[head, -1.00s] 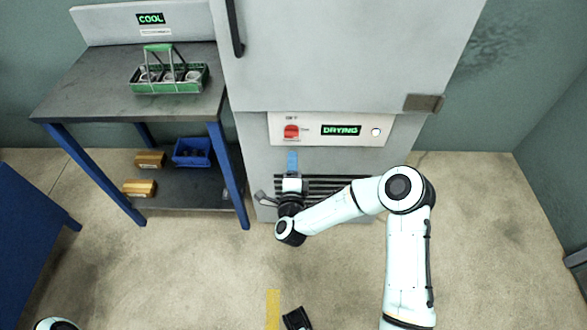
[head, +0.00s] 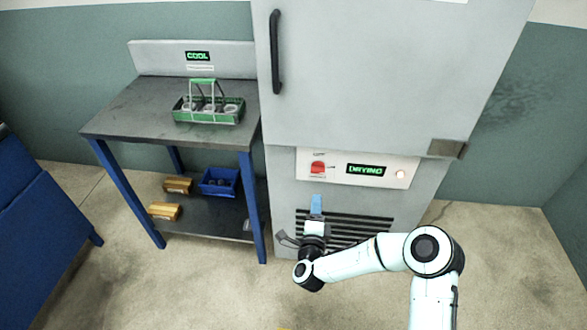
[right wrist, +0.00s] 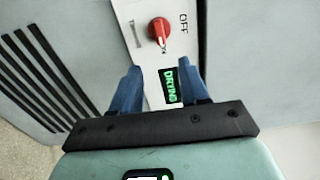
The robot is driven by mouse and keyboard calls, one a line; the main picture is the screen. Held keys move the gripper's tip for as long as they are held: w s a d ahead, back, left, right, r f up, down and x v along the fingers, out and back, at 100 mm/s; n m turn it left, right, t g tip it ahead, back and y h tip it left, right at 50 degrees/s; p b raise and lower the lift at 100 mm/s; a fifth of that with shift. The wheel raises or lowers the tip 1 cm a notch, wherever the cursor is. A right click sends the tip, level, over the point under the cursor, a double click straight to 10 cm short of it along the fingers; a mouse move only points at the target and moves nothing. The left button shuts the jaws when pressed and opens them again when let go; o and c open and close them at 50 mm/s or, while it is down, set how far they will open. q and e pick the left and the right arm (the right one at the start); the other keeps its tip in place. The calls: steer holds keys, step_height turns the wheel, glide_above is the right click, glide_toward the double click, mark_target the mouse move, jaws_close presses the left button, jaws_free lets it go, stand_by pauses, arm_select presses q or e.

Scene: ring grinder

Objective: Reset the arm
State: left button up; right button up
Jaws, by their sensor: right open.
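My right gripper (head: 316,205) is in front of the grey drying cabinet (head: 365,85), just below its control panel (head: 335,168). In the right wrist view its two blue fingers (right wrist: 160,88) are apart with nothing between them. The red knob (head: 317,168) on the panel lies beyond the fingertips and clear of them; it also shows in the right wrist view (right wrist: 159,30). The green "DRYING" display (head: 366,170) is lit. My right arm (head: 370,258) reaches in from the lower right. My left gripper is in neither view now.
A metal table (head: 150,105) with blue legs stands left of the cabinet, under a "COOL" sign (head: 198,56). A green carrier (head: 208,110) with jars is on it. A blue bin (head: 220,182) and yellow boxes (head: 165,211) are on the lower shelf. Floor in front is free.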

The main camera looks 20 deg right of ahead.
steer(key=s+a+f+n+g+y, duration=0.3)
steer(key=s+a+f+n, duration=0.15)
steer(key=f, duration=0.35)
steer(key=s+a+f+n+g+y, duration=0.2)
steer(key=s+a+f+n+y, duration=0.2)
steer(key=s+f, duration=0.25)
steer(key=s+a+f+n+g+y, duration=0.3)
steer(key=s+a+f+n, duration=0.15)
steer(key=f, duration=0.45)
steer(key=s+a+f+n+g+y, duration=0.1)
steer(key=s+f+n+g, duration=0.2)
steer(key=s, duration=0.6)
steer(key=s+a+f+n+g+y, duration=0.1)
steer(key=s+f+n+g, duration=0.2)
steer(key=s, duration=0.6)
steer(key=s+r+n+g+p, duration=0.1)
steer(key=s+r+g+p, duration=0.15)
steer(key=s, duration=0.25)
step_height(320, 180, up, 10)
steer(key=w+p, duration=0.2)
steer(key=p, duration=0.8)
steer(key=shift+w, duration=0.1)
